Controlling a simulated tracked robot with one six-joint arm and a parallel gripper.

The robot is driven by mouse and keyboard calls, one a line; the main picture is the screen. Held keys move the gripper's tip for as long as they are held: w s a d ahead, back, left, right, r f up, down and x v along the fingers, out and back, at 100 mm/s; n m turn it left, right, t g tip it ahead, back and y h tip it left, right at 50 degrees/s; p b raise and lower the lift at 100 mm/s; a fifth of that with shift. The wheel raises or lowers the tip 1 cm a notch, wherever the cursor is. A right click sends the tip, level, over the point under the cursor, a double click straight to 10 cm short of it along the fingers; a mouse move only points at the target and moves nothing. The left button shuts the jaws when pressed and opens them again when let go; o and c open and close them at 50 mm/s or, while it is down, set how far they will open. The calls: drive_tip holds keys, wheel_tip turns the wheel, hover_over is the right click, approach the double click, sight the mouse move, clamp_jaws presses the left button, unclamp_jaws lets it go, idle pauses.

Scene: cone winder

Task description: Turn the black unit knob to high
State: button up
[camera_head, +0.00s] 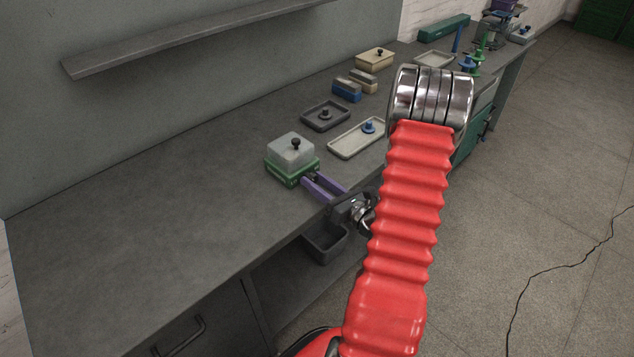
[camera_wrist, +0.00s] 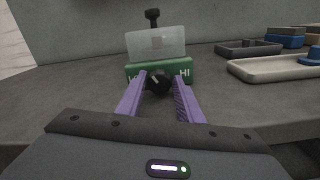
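The black knob (camera_wrist: 158,82) is on the front face of a small green unit (camera_wrist: 133,73) with a translucent cover (camera_wrist: 168,46). A light mark on the knob slants to the upper left. Letters reading HI show on the right of the face; the letters on the left are partly hidden. My gripper (camera_wrist: 160,88) has its two purple fingers apart, one on each side of the knob. Whether they touch it I cannot tell. In the head view the green unit (camera_head: 292,180) is near the bench's front edge, with my gripper (camera_head: 317,182) at its front.
A dark tray (camera_head: 312,123) and a pale tray (camera_head: 345,146) with a blue-knobbed piece (camera_head: 368,126) lie behind and right of the unit. Blue blocks (camera_head: 346,93) and a cream box (camera_head: 372,62) stand farther back. The bench (camera_head: 150,210) is bare on the left.

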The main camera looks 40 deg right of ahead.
drive_tip(key=shift+o, duration=1.4)
drive_tip(key=shift+s, duration=0.15)
drive_tip(key=s, duration=1.3)
drive_tip(key=shift+s+d, duration=0.15)
drive_tip(key=shift+s, duration=0.1)
drive_tip(key=shift+d, duration=0.1)
drive_tip(key=n, duration=0.6)
drive_tip(key=shift+s+r, duration=0.15)
drive_tip(key=shift+s, duration=0.05)
